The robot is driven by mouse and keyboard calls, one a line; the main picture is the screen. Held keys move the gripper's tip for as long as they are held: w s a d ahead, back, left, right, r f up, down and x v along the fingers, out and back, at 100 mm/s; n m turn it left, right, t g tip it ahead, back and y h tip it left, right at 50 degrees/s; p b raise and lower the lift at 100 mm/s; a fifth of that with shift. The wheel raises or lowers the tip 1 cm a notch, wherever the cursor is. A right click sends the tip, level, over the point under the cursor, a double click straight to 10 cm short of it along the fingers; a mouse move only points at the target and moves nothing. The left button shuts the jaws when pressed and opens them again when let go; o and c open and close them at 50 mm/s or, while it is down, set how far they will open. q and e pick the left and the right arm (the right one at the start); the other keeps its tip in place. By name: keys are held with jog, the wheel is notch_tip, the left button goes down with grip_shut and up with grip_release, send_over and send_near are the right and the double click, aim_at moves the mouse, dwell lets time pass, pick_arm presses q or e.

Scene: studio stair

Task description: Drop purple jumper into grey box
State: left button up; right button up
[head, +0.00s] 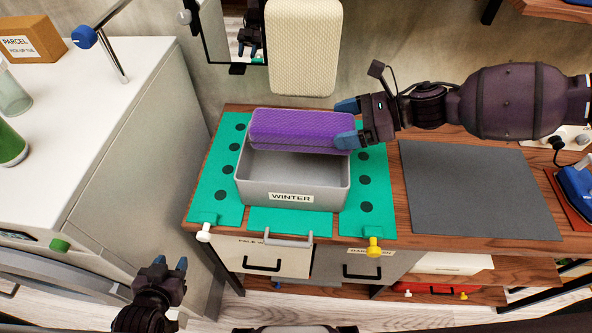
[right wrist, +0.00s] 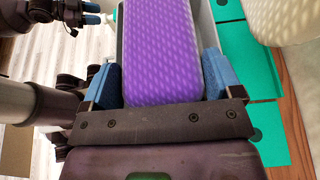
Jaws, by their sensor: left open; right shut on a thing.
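The purple jumper (head: 295,129) is a folded, ribbed block over the back part of the grey box (head: 290,190). My right gripper (head: 347,123) is shut on the jumper's right end, and its blue fingers also show on either side of the jumper (right wrist: 160,50) in the right wrist view. The grey box carries a WINTER label and stands open on the green mat; the visible part of its inside is empty. I cannot tell how far the jumper is above the rim. My left gripper (head: 172,265) is open and empty, low at the left in front of the bench.
The green mat (head: 212,185) with dark dots lies on the wooden bench. A dark grey mat (head: 465,190) lies clear to the right, with a blue iron (head: 577,185) beyond it. A white cabinet (head: 120,110) stands at the left. A cream padded panel (head: 303,45) hangs behind.

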jog(key=shift+f, duration=0.1)
jog(key=o, duration=0.8)
jog(key=shift+c, duration=0.2)
jog(key=shift+o, duration=0.7)
jog(key=v, duration=1)
jog(key=shift+d+b, duration=0.35)
jog(key=shift+b, duration=0.1)
jog(key=shift+s, duration=0.15)
